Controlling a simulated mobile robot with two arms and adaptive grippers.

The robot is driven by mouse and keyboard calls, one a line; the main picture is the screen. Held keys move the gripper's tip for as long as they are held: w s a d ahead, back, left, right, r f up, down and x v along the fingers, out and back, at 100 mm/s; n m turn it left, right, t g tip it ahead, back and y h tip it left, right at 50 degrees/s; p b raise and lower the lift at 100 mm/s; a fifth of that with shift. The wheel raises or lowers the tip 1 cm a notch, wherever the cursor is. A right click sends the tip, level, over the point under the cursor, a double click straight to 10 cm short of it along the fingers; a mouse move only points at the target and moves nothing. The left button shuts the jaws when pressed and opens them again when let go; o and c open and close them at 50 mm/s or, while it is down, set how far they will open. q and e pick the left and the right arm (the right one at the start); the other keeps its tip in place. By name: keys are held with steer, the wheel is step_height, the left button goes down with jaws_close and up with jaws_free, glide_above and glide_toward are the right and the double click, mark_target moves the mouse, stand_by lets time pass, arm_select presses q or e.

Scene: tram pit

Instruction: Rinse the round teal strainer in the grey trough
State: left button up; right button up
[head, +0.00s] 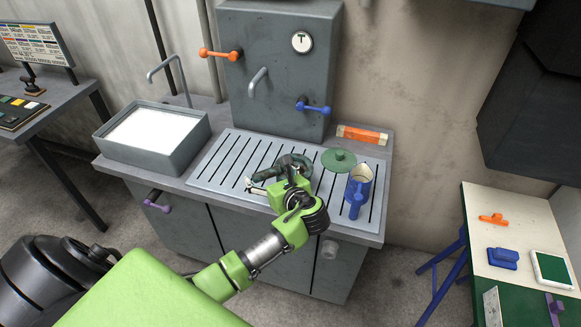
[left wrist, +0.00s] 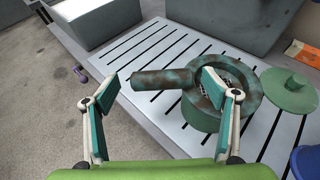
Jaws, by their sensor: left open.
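The round teal strainer (left wrist: 206,117), mottled with rust-brown, sits on the slatted drainboard with its thick handle pointing left in the left wrist view. In the head view the strainer (head: 299,163) is partly hidden by my left gripper (head: 268,184). My left gripper (left wrist: 160,88) is open, its fingers spread on either side of the handle; the right finger overlaps the bowl in the picture. I cannot tell whether it touches. The grey trough (head: 150,157) stands at the left end of the counter, with a bright white surface inside. My right gripper is not in view.
A grey cabinet with an orange lever (head: 220,54), a blue lever (head: 313,107) and a spout rises behind. The drainboard's left part is clear.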

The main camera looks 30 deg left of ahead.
arm_select(q)
steer(key=shift+w+a+f, duration=0.25)
steer(key=shift+w+a, duration=0.05)
steer(key=shift+a, duration=0.15)
steer(key=c, duration=1.2)
steer(key=shift+d, duration=0.1)
steer(key=shift+r, duration=0.15)
steer(key=shift+r+b, duration=0.35)
steer(key=shift+r, duration=0.25)
steer(key=shift+s+d+r+b, duration=0.45)
steer(key=shift+s+d+r, duration=0.9)
steer(key=shift+s+r, duration=0.6)
steer(key=shift+s+d+r+b, duration=0.5)
steer(key=shift+s+d+r, duration=0.85)
steer(key=shift+s+r, duration=0.55)
steer(key=shift+s+d+r+b, duration=0.45)
steer(key=shift+s+d+r, duration=0.9)
steer(key=shift+s+r, duration=0.6)
steer(key=shift+o, duration=0.6)
